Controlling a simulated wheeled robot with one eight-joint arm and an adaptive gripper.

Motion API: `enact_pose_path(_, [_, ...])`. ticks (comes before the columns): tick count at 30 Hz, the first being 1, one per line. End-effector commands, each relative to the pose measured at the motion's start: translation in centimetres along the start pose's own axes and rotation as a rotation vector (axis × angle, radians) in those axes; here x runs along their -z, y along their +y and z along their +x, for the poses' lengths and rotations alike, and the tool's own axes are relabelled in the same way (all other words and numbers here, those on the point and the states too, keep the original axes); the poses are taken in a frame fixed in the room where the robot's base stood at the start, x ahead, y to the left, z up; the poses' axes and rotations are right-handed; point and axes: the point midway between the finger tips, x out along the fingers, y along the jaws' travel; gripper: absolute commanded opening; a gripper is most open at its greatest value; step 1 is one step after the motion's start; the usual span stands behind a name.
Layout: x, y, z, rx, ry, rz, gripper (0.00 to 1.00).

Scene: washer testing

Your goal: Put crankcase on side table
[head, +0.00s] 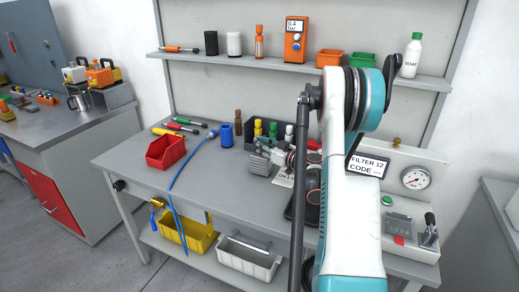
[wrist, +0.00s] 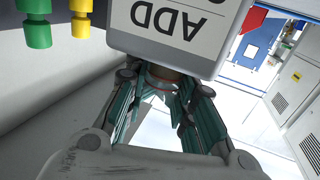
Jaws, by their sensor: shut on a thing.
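A grey finned metal block (head: 262,160), which looks like the crankcase, is on the workbench left of my arm in the head view. A grey-topped table (head: 45,122) stands at the far left, and another surface (head: 503,197) at the right edge. I cannot tell which is the side table.
A pale sign reading "ADD" (wrist: 165,18) is close above the fingers in the wrist view. The workbench (head: 130,160) holds a red bin (head: 165,151), a blue hose (head: 186,165) and several bottles. A gauge panel (head: 415,180) stands right of my arm. The bench's front left is clear.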

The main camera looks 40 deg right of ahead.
Motion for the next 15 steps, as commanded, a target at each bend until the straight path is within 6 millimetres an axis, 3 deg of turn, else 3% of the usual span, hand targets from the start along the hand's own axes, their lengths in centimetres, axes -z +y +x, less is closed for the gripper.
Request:
enact_pose_path(12, [-0.76,-0.01,0.02,0.0,0.002,0.001,0.0])
enact_pose_path(13, [-0.89,-0.01,0.02,0.0,0.0,0.0,0.19])
enact_pose_path(15, [-0.86,0.0,0.02,0.0,0.0,0.0,0.35])
